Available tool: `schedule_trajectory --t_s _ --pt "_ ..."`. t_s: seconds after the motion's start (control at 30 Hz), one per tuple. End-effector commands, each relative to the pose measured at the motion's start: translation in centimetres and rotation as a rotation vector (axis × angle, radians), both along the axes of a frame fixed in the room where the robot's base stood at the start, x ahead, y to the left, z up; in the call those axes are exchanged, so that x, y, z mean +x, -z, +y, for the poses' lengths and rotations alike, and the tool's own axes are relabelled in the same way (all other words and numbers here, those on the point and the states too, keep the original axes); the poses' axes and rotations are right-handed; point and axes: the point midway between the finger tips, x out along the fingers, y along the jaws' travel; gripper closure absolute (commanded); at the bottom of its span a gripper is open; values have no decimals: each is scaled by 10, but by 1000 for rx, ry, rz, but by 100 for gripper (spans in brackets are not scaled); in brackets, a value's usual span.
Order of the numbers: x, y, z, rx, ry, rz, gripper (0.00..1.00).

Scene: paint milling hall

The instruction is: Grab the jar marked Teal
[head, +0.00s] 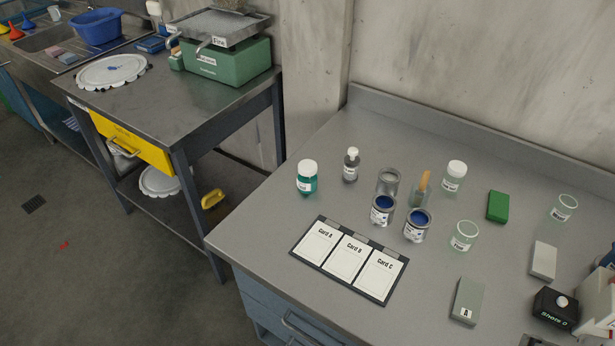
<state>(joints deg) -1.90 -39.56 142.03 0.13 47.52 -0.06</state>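A clear jar with teal contents, a white lid and a small white label (307,178) stands upright at the left side of the grey worktop (260,226). Its label is too small to read. It stands apart from the dark dropper bottle (351,166) to its right. Another white-lidded jar with pale contents (454,177) stands further right. My gripper is not in view.
Two open blue paint cans (382,210) and an empty metal can (388,182) stand right of the teal jar. A card holder (347,262) lies in front. Glass jars, a green block (497,207) and grey blocks occupy the right. The worktop's left front corner is clear.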

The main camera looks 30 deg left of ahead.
Motion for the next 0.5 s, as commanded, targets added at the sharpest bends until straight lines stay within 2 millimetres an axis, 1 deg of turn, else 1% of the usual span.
schedule_trajectory --t_s 0.27,0.5 --pt "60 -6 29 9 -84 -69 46" --pt "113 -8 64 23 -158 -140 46"
